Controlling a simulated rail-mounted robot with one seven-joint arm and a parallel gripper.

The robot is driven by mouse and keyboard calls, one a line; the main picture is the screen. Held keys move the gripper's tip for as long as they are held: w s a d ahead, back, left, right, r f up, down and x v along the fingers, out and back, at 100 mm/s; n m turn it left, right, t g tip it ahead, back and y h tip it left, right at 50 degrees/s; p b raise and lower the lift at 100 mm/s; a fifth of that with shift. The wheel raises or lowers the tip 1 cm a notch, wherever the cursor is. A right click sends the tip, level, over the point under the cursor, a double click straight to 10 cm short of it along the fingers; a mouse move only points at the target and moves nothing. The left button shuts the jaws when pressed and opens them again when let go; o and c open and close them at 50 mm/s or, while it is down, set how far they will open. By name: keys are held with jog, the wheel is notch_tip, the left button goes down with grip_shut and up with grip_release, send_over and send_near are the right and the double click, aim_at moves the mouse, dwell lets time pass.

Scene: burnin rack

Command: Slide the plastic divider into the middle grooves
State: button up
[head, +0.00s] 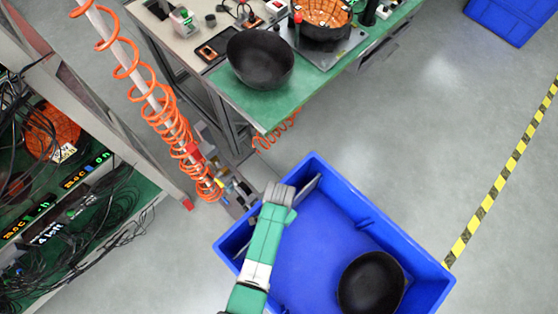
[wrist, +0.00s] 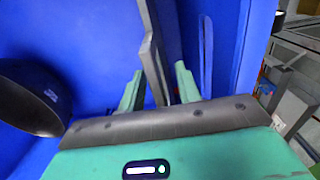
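The grey plastic divider (head: 313,186) is inside the blue crate (head: 412,243), near its upper-left side in the head view. My gripper (head: 276,196) is over the divider and hides its middle. In the wrist view the divider (wrist: 153,62) stands on edge between the two green fingers of my gripper (wrist: 158,82). The fingers are apart, with a visible gap on each side of the divider. Ribs (head: 365,224) show on the crate's upper-right wall; I cannot tell which grooves are the middle ones.
A black bowl (head: 371,283) sits in the crate's lower right, also at the left of the wrist view (wrist: 32,96). A green-topped workbench (head: 262,107) with another black bowl (head: 260,59) stands behind. A cable-filled rack (head: 95,235) is at the left. Floor right of the crate is clear.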

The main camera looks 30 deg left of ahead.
grip_shut()
dwell(1.4)
